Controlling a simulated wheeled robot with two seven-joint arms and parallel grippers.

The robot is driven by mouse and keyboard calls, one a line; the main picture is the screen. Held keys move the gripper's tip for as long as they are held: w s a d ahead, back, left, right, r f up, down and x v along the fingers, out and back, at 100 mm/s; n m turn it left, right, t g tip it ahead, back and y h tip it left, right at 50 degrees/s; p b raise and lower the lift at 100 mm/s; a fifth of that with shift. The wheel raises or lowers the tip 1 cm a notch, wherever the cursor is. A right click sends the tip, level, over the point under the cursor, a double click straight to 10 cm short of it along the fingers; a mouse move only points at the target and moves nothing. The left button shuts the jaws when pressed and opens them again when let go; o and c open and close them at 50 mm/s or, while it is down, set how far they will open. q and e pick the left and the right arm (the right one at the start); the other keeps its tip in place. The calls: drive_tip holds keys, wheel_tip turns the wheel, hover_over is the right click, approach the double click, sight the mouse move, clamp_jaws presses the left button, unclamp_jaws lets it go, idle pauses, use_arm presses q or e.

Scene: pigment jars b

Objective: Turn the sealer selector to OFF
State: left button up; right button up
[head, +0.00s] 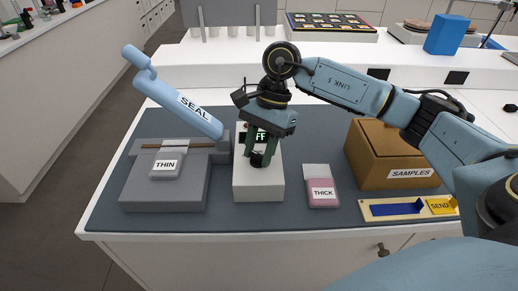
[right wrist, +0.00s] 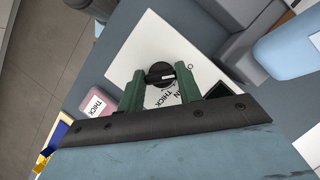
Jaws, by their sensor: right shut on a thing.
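The selector is a black round knob (right wrist: 160,71) with a pale mark, on top of a white box (head: 258,190). In the right wrist view, partly covered lettering and an "O" surround it. My right gripper (head: 258,158) is over the box, its green fingers shut on the knob. A dark display (head: 261,136) behind the gripper shows green letters "FF"; the rest is hidden. The grey sealer (head: 165,197) stands to the left, its blue SEAL lever (head: 178,98) raised. My left gripper is not in view.
A THIN pouch (head: 166,166) lies on the sealer. A pink THICK pouch (head: 321,190) lies right of the box. A SAMPLES carton (head: 382,150) and a SEND tray (head: 380,209) are further right. The grey mat (head: 300,125) has bare patches.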

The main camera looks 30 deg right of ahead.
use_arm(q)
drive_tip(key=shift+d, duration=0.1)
use_arm(e)
drive_tip(key=o, duration=0.9)
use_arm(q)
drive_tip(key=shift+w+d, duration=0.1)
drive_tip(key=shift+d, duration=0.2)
use_arm(e)
drive_tip(key=shift+o, duration=0.4)
drive_tip(key=shift+r, duration=0.1)
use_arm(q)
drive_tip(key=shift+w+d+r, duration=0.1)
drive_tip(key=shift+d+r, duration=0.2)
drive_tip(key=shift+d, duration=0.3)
use_arm(e)
drive_tip(key=v, duration=1.3)
use_arm(q)
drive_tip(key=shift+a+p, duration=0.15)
drive_tip(key=shift+p, duration=0.15)
use_arm(e)
drive_tip(key=shift+d+r, duration=0.1)
drive_tip(key=shift+r, duration=0.05)
